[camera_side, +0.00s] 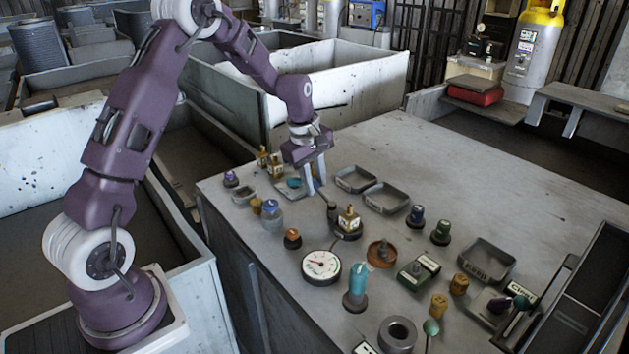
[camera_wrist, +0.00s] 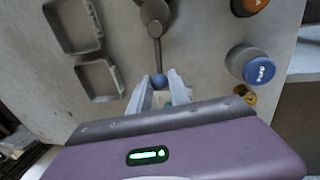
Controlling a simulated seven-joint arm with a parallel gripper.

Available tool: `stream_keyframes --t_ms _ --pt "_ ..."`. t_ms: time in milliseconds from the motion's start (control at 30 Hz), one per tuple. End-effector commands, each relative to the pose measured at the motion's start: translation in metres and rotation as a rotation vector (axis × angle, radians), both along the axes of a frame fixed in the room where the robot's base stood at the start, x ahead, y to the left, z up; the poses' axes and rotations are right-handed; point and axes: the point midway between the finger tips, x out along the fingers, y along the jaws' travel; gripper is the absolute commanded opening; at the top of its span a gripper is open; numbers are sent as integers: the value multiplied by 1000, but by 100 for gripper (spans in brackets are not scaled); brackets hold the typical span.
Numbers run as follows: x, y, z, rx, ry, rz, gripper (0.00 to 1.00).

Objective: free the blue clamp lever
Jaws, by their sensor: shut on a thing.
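My fingers hide the knob there. A dark upright piece (camera_side: 332,211) stands just in front of them.
Two shallow trays (camera_side: 355,179) (camera_side: 386,198) lie right of my gripper. A blue-capped knob (camera_wrist: 259,70) and an orange knob (camera_side: 292,238) stand nearby. A dial gauge (camera_side: 321,266) and a brass-topped fixture (camera_side: 348,222) are nearer the camera. The bench's back right is clear.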

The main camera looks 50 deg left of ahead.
Motion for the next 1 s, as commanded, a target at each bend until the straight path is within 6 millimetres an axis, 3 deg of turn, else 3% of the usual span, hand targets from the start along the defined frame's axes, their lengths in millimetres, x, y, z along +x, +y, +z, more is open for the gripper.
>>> stream_keyframes --t_ms 1000 --pt "4 0 1 -1 -1 -59 0"
